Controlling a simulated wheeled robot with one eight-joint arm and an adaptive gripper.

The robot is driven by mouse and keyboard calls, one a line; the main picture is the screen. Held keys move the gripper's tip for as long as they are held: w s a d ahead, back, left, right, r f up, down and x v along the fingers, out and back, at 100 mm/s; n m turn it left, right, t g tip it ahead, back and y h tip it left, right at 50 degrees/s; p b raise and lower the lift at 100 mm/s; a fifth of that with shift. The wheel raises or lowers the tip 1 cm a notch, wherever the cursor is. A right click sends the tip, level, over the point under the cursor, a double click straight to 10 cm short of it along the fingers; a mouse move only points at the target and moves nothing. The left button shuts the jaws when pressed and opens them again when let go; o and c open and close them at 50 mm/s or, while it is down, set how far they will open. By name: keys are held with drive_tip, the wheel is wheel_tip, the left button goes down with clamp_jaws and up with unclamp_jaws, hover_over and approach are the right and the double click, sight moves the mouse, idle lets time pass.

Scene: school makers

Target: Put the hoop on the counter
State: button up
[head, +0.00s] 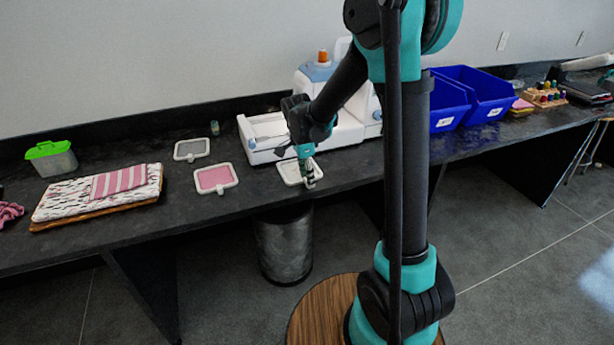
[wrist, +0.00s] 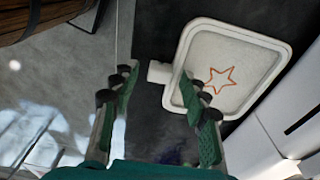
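A white, rounded-square hoop (wrist: 183,92) with pale cloth and an orange star stitched on it lies on the dark counter (head: 252,205) near its front edge. In the head view the hoop (head: 287,172) is just in front of the sewing machine, partly covered by my gripper (head: 307,178). In the wrist view my gripper (wrist: 160,98) is open, its green-padded fingers wide apart. The hoop's small end knob (wrist: 158,72) shows beyond and between the fingers. The right finger overlaps the hoop's near edge in the picture; whether it touches cannot be told.
A pink hoop (head: 215,179) and a grey hoop (head: 191,149) lie to the left. The white sewing machine (head: 262,142) stands close behind. Blue bins (head: 483,100) are at the right. Folded cloth (head: 70,197) lies left. A metal bin (head: 284,245) stands below the counter edge.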

drive_tip(key=shift+r, duration=0.1)
wheel_tip(320, 180, up, 12)
drive_tip(key=a, duration=0.1)
drive_tip(key=s+d+f+n+t, duration=0.1)
drive_tip(key=s+d+f+n, duration=0.3)
drive_tip(key=s, duration=0.3)
drive_tip(key=s+d+f+n+t+y, duration=0.1)
drive_tip(key=s+d+f+n, duration=0.3)
drive_tip(key=s+d+n, duration=0.1)
drive_tip(key=s+d+f+n+t, duration=0.1)
drive_tip(key=s+d+f+n, duration=0.3)
drive_tip(key=s, duration=0.5)
drive_tip(key=d+n, duration=0.1)
drive_tip(key=d, duration=0.1)
drive_tip(key=shift+d+f+t, duration=0.25)
drive_tip(key=shift+d+t, duration=0.1)
drive_tip(key=shift+t, duration=0.05)
